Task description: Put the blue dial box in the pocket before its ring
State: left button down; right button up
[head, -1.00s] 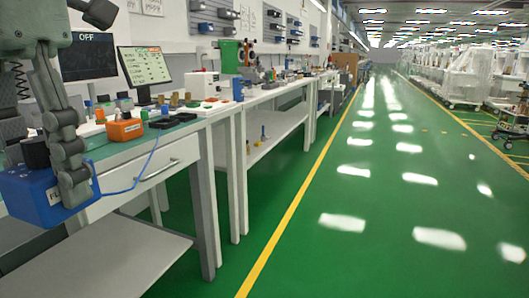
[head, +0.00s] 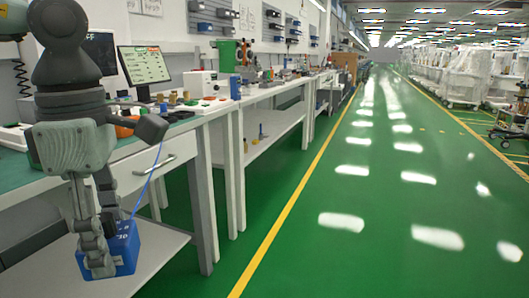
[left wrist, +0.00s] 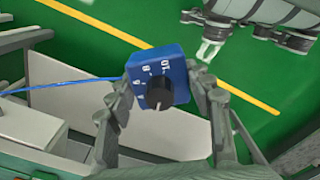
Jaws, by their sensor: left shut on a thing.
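The blue dial box (head: 124,247) hangs in my left gripper (head: 108,262), below bench-top height and in front of the bench's lower shelf in the head view. My left gripper is shut on it, with a finger across its near side. In the left wrist view the box (left wrist: 174,68) sits between the two fingers of my left gripper (left wrist: 162,98). Its face shows white numbers and a black round knob (left wrist: 159,91). A blue cable (left wrist: 60,85) runs from the box off to the left. I cannot make out the pocket or its ring.
The bench (head: 190,122) carries small parts and a monitor (head: 144,65). The bench has a drawer (head: 150,165) and a lower shelf (head: 155,255). The green floor (head: 330,190) to the right is clear.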

pick_arm(q)
jog(key=w+d+f+m, duration=0.1)
jog(key=w+f+m, duration=0.4)
jog(key=f+m, duration=0.55)
jog(key=w+f+m, duration=0.4)
jog(key=f+m, duration=0.6)
jog(key=m, duration=0.1)
jog(key=w+a+r+n, duration=0.1)
jog(key=a+r+n, duration=0.15)
jog(key=a, duration=0.65)
jog(key=a+r+n, duration=0.1)
jog(key=a+r, duration=0.2)
jog(key=a, duration=0.6)
jog(key=s+a+n, duration=0.3)
jog(key=s+a, duration=0.1)
jog(key=a, duration=0.4)
jog(key=s+a+f+n, duration=0.1)
jog(key=s+a+f, duration=0.1)
jog(key=s+f, duration=0.2)
jog(key=shift+f, duration=0.2)
jog(key=shift+s+f, duration=0.1)
